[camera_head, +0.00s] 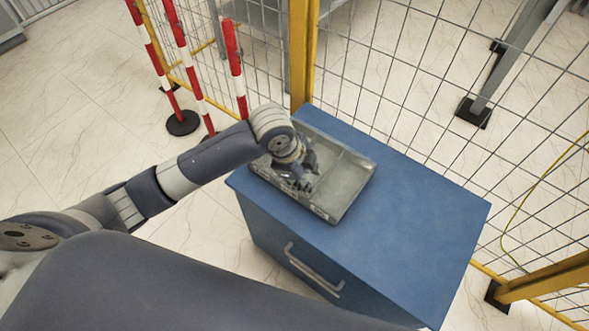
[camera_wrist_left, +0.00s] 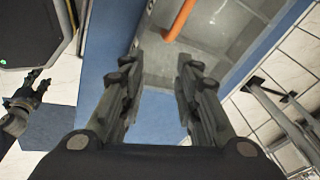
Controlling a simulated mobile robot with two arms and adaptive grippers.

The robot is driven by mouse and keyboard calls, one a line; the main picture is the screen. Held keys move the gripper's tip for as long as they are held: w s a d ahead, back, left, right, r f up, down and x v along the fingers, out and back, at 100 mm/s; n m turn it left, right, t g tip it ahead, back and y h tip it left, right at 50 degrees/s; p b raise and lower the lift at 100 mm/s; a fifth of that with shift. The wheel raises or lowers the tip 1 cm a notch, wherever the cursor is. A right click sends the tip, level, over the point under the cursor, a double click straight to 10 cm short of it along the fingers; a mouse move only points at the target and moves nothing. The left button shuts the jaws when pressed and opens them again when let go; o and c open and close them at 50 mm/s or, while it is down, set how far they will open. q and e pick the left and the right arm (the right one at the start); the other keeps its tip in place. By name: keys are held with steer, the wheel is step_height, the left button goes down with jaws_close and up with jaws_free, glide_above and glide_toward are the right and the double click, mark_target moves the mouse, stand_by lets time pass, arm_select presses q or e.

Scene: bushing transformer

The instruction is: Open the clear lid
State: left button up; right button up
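A grey, see-through box with a clear lid (camera_head: 345,175) lies on the blue cabinet. The lid looks shut over the box, though my gripper hides part of it. My left gripper (camera_head: 305,178) is over the left part of the box, close to its near-left edge. In the left wrist view my left gripper (camera_wrist_left: 158,85) has its fingers apart with nothing between them. The lid's clear surface (camera_wrist_left: 215,55) shows beyond the fingertips. I cannot tell whether the fingers touch it. A gripper that looks like my right one (camera_wrist_left: 28,92) shows small at the left edge.
The blue cabinet (camera_head: 430,215) has free top to the right of the box and a handle (camera_head: 312,272) on its front. Wire fencing with a yellow post (camera_head: 302,50) stands behind. Red-and-white poles (camera_head: 234,65) stand at the left. An orange rod (camera_wrist_left: 181,18) shows at the box.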

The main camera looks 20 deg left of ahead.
arm_select(q)
steer(key=w+a+r+m+y, duration=0.2)
steer(key=a+r+m, duration=0.2)
steer(key=a+r, duration=0.1)
steer(key=shift+g, duration=0.4)
steer(key=f, duration=0.3)
steer(key=w+f, duration=0.1)
steer(key=f, duration=0.6)
steer(key=shift+w+d+f+b, duration=0.1)
steer(key=shift+w+d+b, duration=0.2)
steer(key=shift+w, duration=0.1)
jaws_close()
